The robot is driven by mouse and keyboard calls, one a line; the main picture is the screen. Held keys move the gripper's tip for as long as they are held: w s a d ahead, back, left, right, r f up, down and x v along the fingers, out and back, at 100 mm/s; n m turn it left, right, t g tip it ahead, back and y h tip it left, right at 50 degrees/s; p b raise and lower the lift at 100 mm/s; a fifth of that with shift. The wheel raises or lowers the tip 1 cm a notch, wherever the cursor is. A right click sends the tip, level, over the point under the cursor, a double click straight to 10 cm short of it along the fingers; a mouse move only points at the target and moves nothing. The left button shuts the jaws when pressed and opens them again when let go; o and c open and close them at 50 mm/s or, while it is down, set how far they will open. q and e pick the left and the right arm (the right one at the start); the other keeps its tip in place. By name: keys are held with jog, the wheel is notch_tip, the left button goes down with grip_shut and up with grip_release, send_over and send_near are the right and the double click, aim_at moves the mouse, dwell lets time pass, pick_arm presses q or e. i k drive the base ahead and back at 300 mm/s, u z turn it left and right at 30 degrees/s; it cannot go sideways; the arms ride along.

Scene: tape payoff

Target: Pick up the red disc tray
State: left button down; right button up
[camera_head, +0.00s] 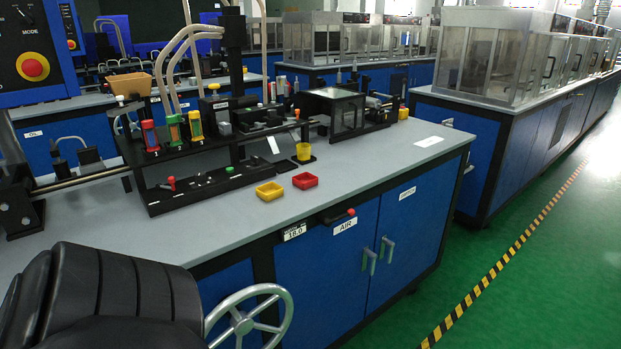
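The red disc tray (305,181) is a small, shallow square tray. It lies flat on the grey bench top (345,205), near the front edge. A similar yellow tray (269,191) lies just to its left, with a small gap between them. Neither of my grippers shows in the head view, so I cannot see whether they are open or shut. Nothing covers the red tray.
A black machine fixture (205,180) stands behind and left of the trays. A yellow cup (304,152) stands behind the red tray. A handwheel (243,325) is in the foreground. The bench top right of the trays is clear.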

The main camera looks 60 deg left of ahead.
aim_at(305, 180)
jog(key=u, duration=0.15)
jog(key=i, duration=2.45)
jog(key=u, duration=4)
